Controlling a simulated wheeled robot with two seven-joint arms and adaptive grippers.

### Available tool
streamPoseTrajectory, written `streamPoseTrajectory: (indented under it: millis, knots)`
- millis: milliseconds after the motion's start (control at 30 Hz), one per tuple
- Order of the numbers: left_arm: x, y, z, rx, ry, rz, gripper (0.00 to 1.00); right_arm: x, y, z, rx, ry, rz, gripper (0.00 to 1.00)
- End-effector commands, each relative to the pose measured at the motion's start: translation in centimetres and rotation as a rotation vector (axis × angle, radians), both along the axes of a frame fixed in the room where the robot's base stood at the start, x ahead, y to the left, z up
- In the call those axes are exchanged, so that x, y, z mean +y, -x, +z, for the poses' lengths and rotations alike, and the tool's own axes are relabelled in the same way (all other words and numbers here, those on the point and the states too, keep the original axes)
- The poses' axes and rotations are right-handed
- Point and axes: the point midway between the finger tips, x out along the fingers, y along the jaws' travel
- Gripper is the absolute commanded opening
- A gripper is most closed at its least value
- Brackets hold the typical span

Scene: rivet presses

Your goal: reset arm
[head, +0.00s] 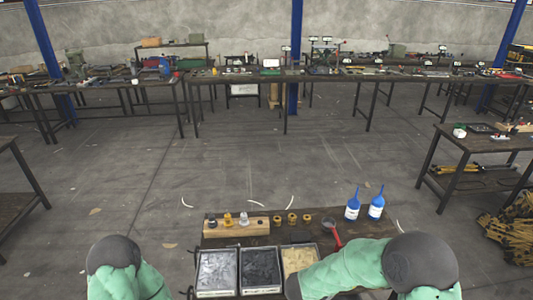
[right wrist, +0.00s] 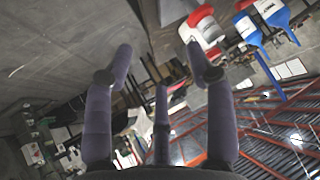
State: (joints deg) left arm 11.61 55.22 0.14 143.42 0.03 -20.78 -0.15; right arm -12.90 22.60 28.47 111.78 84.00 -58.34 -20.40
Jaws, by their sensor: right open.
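My right gripper (right wrist: 161,70) shows in the right wrist view with its grey-purple fingers spread apart. Nothing is held between them. In the head view my right arm (head: 345,268) is green with a dark round joint and reaches leftward over the right front of the near table; its gripper is not visible there. My left arm (head: 125,275) shows only as a green link with a dark joint at the lower left, beside the table. My left gripper is not in view.
The near table holds grey, black and tan-filled trays (head: 217,272), a wooden block (head: 236,228) with small fittings, yellow rings (head: 292,218), a red-handled tool (head: 333,234) and two blue bottles (head: 352,207). Open floor (head: 240,160) lies beyond; a side table (head: 478,143) stands right.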

Motion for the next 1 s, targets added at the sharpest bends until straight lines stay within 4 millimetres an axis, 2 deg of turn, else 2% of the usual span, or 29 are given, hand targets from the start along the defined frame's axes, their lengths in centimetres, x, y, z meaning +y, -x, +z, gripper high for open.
streamPoseTrajectory:
  millis: [33,167,333,467,600,700,833,900,1000]
  knots:
    - [0.0,0.0,-0.1,0.000,0.000,0.000,0.40,-0.1,0.0,-1.7,0.017,-0.011,0.054,0.55]
    - [0.0,0.0,-0.3,0.000,0.000,0.000,0.40,0.8,0.1,-5.8,0.057,-0.064,0.228,0.55]
    - [0.0,0.0,-0.6,0.000,0.000,0.000,0.40,3.1,2.5,-11.3,0.148,-0.177,0.449,0.55]
    - [0.0,0.0,-0.7,0.000,0.000,0.000,0.40,5.3,6.2,-15.1,0.245,-0.292,0.616,0.55]
    - [0.0,0.0,-0.9,0.000,0.000,0.000,0.40,7.8,11.6,-18.3,0.362,-0.430,0.782,0.55]
    - [0.0,0.0,-1.0,0.000,0.000,0.000,0.40,9.3,15.5,-19.6,0.437,-0.520,0.879,0.55]
    - [0.0,0.0,-1.1,0.000,0.000,0.000,0.40,10.5,19.1,-20.2,0.505,-0.603,0.969,0.55]
    - [0.0,0.0,-1.1,0.000,0.000,0.000,0.40,10.8,20.0,-20.3,0.521,-0.622,0.990,0.55]
    - [0.0,0.0,-1.1,0.000,0.000,0.000,0.40,10.8,20.0,-20.3,0.521,-0.622,0.990,0.55]
